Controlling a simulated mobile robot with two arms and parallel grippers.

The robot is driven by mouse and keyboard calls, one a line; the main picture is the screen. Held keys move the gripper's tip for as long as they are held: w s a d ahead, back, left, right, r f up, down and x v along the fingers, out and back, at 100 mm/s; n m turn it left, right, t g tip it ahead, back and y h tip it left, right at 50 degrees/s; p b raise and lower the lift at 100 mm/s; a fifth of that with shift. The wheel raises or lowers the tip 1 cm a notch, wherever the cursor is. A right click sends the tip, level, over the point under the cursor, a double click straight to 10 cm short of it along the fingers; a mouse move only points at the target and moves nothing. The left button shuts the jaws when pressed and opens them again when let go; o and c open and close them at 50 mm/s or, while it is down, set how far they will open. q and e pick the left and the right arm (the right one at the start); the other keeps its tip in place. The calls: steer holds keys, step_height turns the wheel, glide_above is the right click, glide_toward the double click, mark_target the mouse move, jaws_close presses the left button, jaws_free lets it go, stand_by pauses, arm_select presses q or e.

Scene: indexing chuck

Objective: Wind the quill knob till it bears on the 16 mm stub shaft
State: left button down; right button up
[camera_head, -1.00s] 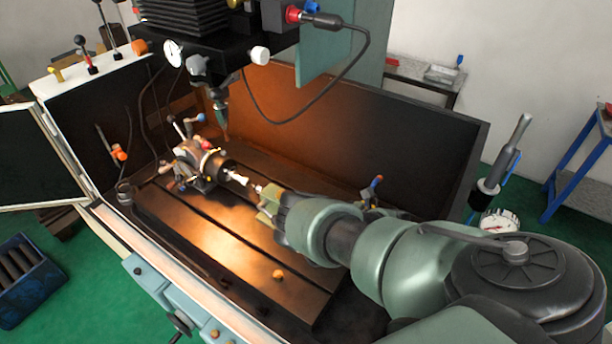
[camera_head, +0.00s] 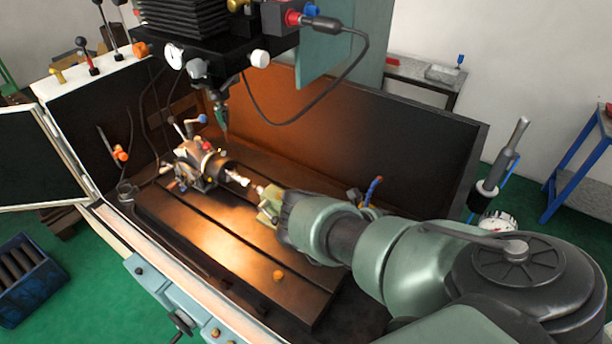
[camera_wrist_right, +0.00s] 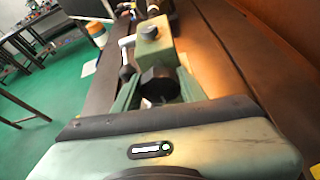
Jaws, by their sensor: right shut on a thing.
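The indexing chuck (camera_head: 205,165) stands on the machine table, and the pale, shiny stub shaft (camera_head: 238,180) sticks out of it to the right. The tip of the quill (camera_head: 258,188) points at the shaft's free end; I cannot tell whether they touch. My right gripper (camera_head: 268,208) is at the tailstock's near end. In the right wrist view, the two green fingers of this gripper (camera_wrist_right: 158,92) are shut on the black quill knob (camera_wrist_right: 159,82). The green tailstock body (camera_wrist_right: 152,40) is just beyond the knob. My left gripper is not in view.
The spindle head (camera_head: 215,75) hangs above the chuck. A dark splash wall (camera_head: 400,140) stands behind.

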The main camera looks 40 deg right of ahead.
steer(key=shift+m+y, duration=0.8)
steer(key=shift+m, duration=0.3)
steer(key=shift+m+y+b, duration=0.3)
steer(key=shift+m+y, duration=0.5)
steer(key=shift+m, duration=0.4)
steer(key=o, duration=1.4)
steer(key=shift+c, duration=0.2)
